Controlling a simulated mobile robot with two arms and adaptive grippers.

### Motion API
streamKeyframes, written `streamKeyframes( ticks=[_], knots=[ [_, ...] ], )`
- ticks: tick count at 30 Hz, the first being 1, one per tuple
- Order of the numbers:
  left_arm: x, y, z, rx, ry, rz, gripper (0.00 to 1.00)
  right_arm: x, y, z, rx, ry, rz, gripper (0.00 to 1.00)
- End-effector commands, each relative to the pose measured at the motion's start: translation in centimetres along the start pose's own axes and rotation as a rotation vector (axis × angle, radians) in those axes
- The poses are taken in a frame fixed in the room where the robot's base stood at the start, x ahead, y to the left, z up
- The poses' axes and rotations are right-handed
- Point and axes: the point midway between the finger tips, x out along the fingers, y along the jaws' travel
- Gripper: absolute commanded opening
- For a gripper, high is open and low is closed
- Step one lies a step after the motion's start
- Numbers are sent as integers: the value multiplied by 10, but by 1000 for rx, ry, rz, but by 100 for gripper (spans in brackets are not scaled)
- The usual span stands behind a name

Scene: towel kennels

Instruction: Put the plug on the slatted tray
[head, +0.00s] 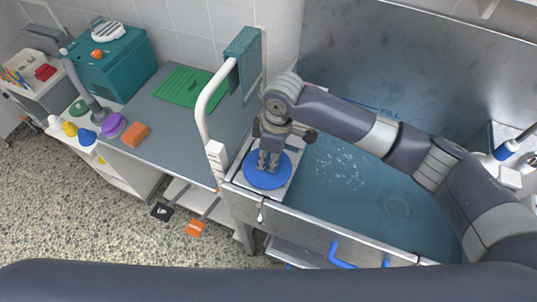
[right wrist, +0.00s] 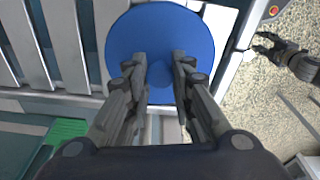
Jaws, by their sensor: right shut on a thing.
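The plug is a round blue disc (head: 267,174) with a small raised knob, near the left end of the tub. My right gripper (head: 268,163) reaches down over it and is shut on its knob. In the right wrist view, the plug (right wrist: 192,38) lies flat beneath the fingers (right wrist: 160,72). The pale slatted tray (head: 239,177) lies under the plug, and its slats (right wrist: 62,40) show at the left in the right wrist view. Whether the plug touches the slats is hard to tell. A dark gripper, apparently my left (right wrist: 268,48), shows small over the floor in the right wrist view.
The blue-grey tub (head: 340,195) holds shallow water right of the tray. The grey counter (head: 165,130) carries a green mat (head: 184,86), a teal box (head: 115,65) and an orange block (head: 135,135).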

Motion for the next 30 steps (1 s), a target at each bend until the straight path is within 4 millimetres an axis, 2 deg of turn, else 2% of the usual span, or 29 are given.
streamKeyframes(
  ticks=[6,7,9,18,22,26,30],
  knots=[
    [0,0,0,-1,0,0,40,3,0,0,1,0,-1,0],
    [0,0,0,-1,0,0,40,3,0,0,1,0,-1,29],
    [0,0,0,-1,0,-1,40,3,0,0,1,0,-1,42],
    [0,-1,0,-1,0,-1,40,2,0,0,0,0,0,42],
    [2,-1,0,-1,0,-1,40,-5,0,0,-1,1,2,42],
    [7,-1,0,-1,0,-1,40,-26,1,0,-2,3,3,42],
    [13,-1,1,-2,1,-1,40,-57,1,-1,-1,3,5,42]
  ],
)
